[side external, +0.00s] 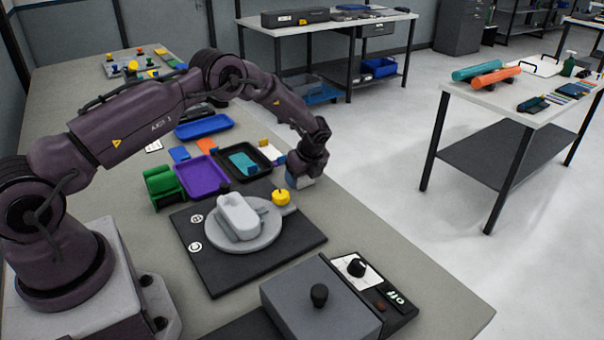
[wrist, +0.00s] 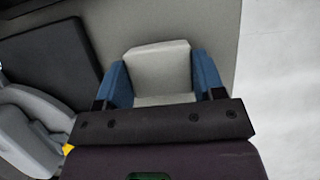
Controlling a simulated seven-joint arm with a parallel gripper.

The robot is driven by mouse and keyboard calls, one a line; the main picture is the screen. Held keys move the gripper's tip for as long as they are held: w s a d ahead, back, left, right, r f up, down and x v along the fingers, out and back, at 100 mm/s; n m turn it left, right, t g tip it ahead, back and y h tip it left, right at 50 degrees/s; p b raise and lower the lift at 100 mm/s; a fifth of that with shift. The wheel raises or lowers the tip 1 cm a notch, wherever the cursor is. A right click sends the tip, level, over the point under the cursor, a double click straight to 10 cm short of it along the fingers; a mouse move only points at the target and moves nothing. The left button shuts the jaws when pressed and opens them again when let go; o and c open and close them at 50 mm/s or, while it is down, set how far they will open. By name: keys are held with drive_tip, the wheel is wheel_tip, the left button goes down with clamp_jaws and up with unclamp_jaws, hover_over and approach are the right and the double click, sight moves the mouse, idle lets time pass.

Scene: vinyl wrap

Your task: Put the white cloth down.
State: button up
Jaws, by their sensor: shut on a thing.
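My gripper (side external: 301,180) is low over the right edge of the bench (side external: 375,258), to the right of the black tray. In the wrist view my gripper (wrist: 165,88) has its two blue fingers on either side of a pale, off-white block-like thing, the white cloth (wrist: 158,68), and is shut on it. In the side view only a small pale part of the cloth shows under the fingers. I cannot tell whether its underside touches the bench.
A purple tray (side external: 201,181) and a black tray (side external: 262,157) lie left of my gripper. A grey-white moulded part (side external: 240,216) sits on a round plate on a black base (side external: 215,272). A yellow knob (side external: 281,197) is close by. The bench's right edge is near.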

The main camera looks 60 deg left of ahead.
drive_tip(key=o, duration=1)
drive_tip(key=shift+c, duration=0.2)
drive_tip(key=s+d+r+n, duration=0.1)
drive_tip(key=d+r, duration=0.2)
drive_tip(key=r, duration=0.5)
drive_tip(key=s+d+r+n+t, duration=0.1)
drive_tip(key=s+d+r, duration=0.1)
drive_tip(key=r, duration=0.5)
drive_tip(key=s+d+r+n, duration=0.1)
drive_tip(key=d+r+n, duration=0.15)
drive_tip(key=r, duration=0.55)
drive_tip(key=s+d+r+n+t+h, duration=0.2)
drive_tip(key=s+d+r+n, duration=0.2)
drive_tip(key=s+r, duration=0.45)
drive_tip(key=s+d+r+n+t+h, duration=0.1)
drive_tip(key=s+d+n, duration=0.2)
drive_tip(key=s, duration=0.7)
drive_tip(key=s+d+r+n+t+h, duration=0.1)
drive_tip(key=s+d+n, duration=0.2)
drive_tip(key=s+n, duration=0.3)
drive_tip(key=shift+s+d+r+t, duration=0.15)
drive_tip(key=shift+s+r+t, duration=0.2)
drive_tip(key=shift+s, duration=1.55)
